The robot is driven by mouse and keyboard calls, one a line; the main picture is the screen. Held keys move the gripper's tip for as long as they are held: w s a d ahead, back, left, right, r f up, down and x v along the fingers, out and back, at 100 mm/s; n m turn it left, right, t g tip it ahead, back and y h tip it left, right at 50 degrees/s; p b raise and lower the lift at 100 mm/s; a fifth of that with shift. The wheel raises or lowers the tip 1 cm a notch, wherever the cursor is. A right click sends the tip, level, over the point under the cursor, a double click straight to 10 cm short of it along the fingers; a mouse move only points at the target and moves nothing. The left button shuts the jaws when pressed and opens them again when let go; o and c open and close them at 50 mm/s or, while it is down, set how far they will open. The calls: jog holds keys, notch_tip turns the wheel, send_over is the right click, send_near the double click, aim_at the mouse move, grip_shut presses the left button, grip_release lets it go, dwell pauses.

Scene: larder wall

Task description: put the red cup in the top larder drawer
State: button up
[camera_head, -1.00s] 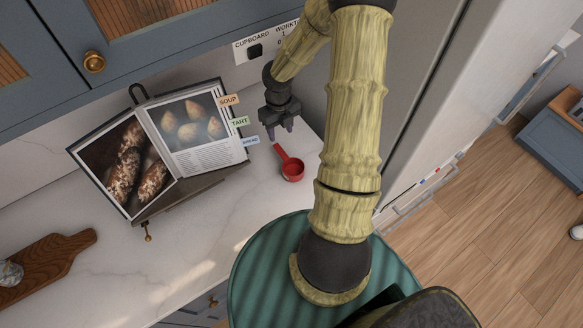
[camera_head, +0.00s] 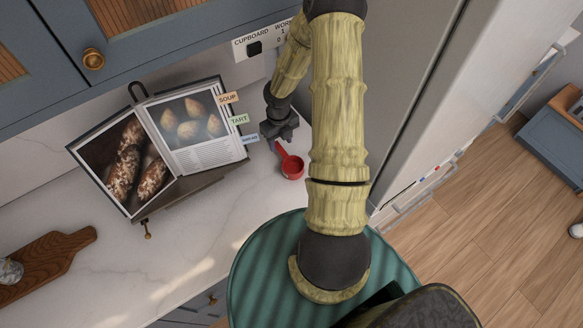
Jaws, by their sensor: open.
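The red cup (camera_head: 291,168) is a small red measuring cup with a handle. It sits on the pale worktop, its handle pointing up and left toward the back. My gripper (camera_head: 281,147) is dark and hangs low over the handle end of the cup. Its fingers are open around or just beside the handle; I cannot tell which. Part of the handle is hidden by the gripper. No open larder drawer shows in this view.
An open cookbook (camera_head: 190,130) with coloured tabs stands on a holder left of the gripper. A wooden board (camera_head: 45,262) lies at far left. A blue wall cupboard (camera_head: 60,75) hangs above. A tall grey appliance or panel (camera_head: 405,95) stands at right.

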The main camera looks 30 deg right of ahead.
aim_at(281, 150)
notch_tip(281, 150, down, 6)
jog(key=shift+r, duration=0.25)
dwell(0.4)
grip_shut()
